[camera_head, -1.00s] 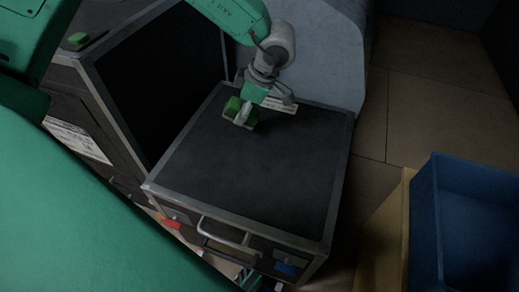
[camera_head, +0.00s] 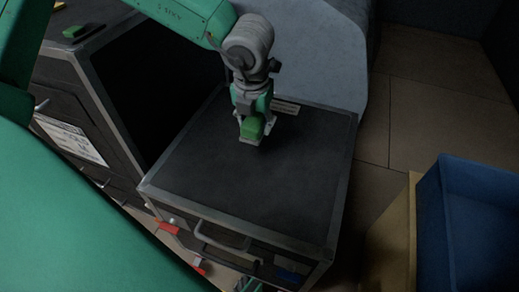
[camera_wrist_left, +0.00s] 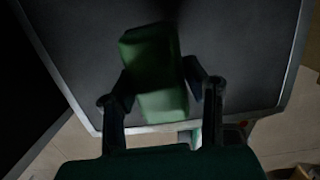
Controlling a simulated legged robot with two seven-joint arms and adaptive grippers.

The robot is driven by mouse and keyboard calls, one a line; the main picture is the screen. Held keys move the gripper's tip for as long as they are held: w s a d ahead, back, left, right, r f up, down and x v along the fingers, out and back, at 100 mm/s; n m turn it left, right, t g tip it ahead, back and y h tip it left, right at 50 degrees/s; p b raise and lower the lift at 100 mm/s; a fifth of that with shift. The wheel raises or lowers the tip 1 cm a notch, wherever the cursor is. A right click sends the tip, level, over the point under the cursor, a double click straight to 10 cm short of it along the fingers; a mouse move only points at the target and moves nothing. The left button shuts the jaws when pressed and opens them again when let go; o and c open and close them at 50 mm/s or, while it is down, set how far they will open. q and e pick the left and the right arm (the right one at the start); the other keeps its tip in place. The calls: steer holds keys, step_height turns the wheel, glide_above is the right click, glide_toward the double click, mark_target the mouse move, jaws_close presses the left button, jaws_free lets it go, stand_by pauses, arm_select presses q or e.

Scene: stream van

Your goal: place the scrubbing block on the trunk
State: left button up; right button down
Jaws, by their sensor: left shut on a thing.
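The scrubbing block (camera_head: 252,128) is green with a pale underside. My left gripper (camera_head: 252,118) points down over the far part of the trunk (camera_head: 290,175), a dark chest with metal edges and a flat black top. The gripper is shut on the block. In the left wrist view the green block (camera_wrist_left: 155,72) sits between the two fingers of the left gripper (camera_wrist_left: 162,92), with the dark trunk top (camera_wrist_left: 235,45) behind it. I cannot tell whether the block touches the top.
A taller dark case (camera_head: 150,85) stands left of the trunk, with a small green-topped item (camera_head: 75,31) on it. A blue bin (camera_head: 430,225) stands at the right. A grey rounded shape (camera_head: 320,50) is behind the trunk. Most of the trunk's top is bare.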

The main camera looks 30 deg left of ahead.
mark_target(256, 156)
arm_select(q)
step_height(256, 156, down, 10)
steer(key=b, duration=0.4)
steer(key=shift+r+b, duration=0.1)
steer(key=shift+b, duration=0.25)
steer(key=shift+c, duration=0.5)
steer(key=o, duration=1.1)
steer(key=r+p, duration=0.1)
steer(key=r, duration=0.3)
steer(key=s+r+p, duration=0.1)
steer(key=r+p, duration=0.1)
steer(key=r, duration=0.2)
steer(key=r+p, duration=0.2)
steer(key=r, duration=0.2)
steer(key=shift+s+d, duration=0.35)
steer(key=shift+s, duration=0.05)
steer(key=shift+f, duration=0.1)
steer(key=shift+s, duration=0.1)
